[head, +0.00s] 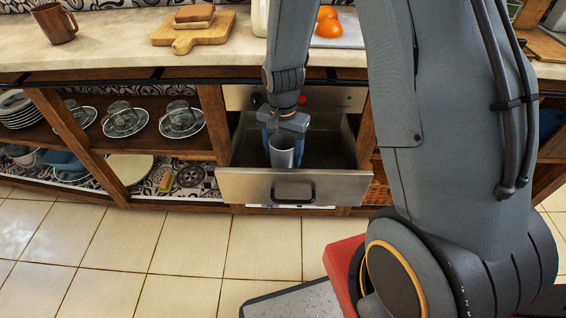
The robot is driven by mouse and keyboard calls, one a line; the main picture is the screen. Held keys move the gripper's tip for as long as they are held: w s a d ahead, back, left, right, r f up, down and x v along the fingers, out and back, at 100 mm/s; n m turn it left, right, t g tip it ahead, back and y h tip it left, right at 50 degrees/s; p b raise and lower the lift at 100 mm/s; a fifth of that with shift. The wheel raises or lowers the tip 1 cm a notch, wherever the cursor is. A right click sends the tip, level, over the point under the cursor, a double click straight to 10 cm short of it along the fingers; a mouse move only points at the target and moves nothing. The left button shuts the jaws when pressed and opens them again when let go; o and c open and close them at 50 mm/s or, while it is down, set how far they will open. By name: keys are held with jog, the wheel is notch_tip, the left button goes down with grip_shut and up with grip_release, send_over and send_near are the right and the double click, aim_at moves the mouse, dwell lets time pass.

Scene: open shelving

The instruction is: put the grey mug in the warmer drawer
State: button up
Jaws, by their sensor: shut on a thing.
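The grey mug (283,157) is in the head view, upright, between the fingers of my gripper (284,140). My gripper points down and is shut on the mug. The warmer drawer (242,187) is pulled open below the counter, with a steel front and a dark handle. The mug is over or inside the open drawer, behind its front panel. I cannot tell whether the mug's base touches the drawer floor. Part of the drawer's inside is hidden by my gripper and the mug.
The counter (110,50) above holds a brown mug (55,23), a cutting board (190,36) with a sandwich, and oranges (328,26). Open shelves left of the drawer hold glass cups on saucers (122,121) and stacked plates (18,109). The tiled floor (120,245) in front is clear at left.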

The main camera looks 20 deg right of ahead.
jog(key=shift+f, duration=1.95)
jog(key=shift+f, duration=0.2)
jog(key=o, duration=1.3)
jog(key=shift+r, duration=0.1)
notch_tip(320, 180, up, 12)
jog(key=f+p, duration=0.1)
jog(key=s+r+n, duration=0.2)
jog(key=s+r, duration=0.3)
jog(key=s+r+n, duration=0.3)
jog(key=s+r, duration=0.2)
jog(key=s, duration=0.1)
jog(key=s+r+n, duration=0.3)
jog(key=s+r, duration=0.2)
jog(key=s, duration=0.1)
jog(key=shift+s+r, duration=0.15)
